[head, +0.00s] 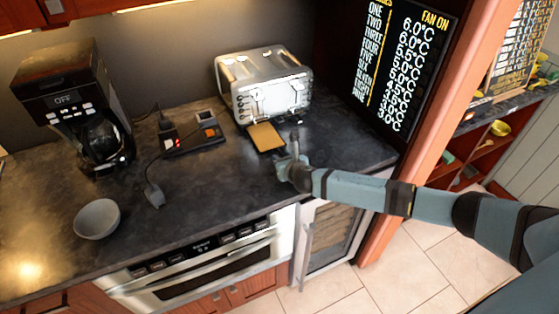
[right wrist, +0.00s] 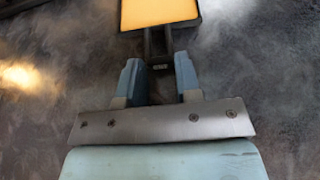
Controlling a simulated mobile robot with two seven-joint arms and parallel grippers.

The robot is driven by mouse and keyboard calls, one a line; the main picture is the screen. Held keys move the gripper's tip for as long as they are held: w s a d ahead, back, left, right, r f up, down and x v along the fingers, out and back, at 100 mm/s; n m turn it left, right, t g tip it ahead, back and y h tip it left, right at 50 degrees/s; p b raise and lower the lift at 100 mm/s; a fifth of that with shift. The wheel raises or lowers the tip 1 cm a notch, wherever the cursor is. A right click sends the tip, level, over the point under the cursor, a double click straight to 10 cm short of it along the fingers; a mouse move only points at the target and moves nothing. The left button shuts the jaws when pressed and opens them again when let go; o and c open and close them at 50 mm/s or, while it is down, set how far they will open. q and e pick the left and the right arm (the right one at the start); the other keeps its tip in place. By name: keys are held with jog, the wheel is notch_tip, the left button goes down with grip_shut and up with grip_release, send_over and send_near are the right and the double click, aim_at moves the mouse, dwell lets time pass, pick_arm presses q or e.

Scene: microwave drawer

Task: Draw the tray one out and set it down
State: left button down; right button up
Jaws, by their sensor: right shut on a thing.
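A small tray with a tan-orange surface and dark rim (head: 265,137) is in front of the silver toaster-like appliance (head: 264,87) on the dark counter. I cannot tell whether its back edge is inside or clear of the appliance, or whether it touches the counter. My right gripper (head: 289,160) is at the tray's near side. In the right wrist view, its fingers (right wrist: 157,66) are shut on the tray's dark handle (right wrist: 157,42), with the tan surface (right wrist: 158,11) just beyond. No number is readable on the tray. My left gripper is not in view.
A black power strip (head: 192,140) with plugs and a cable lies left of the tray. A grey bowl (head: 97,219) and coffee maker (head: 82,105) stand further left. A lit display panel (head: 405,62) stands at right.

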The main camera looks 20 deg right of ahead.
jog(key=shift+d, duration=0.1)
jog(key=o, duration=1)
jog(key=shift+o, duration=0.2)
jog(key=v, duration=1.4)
jog(key=shift+w+b, duration=0.1)
jog(key=shift+b, duration=0.25)
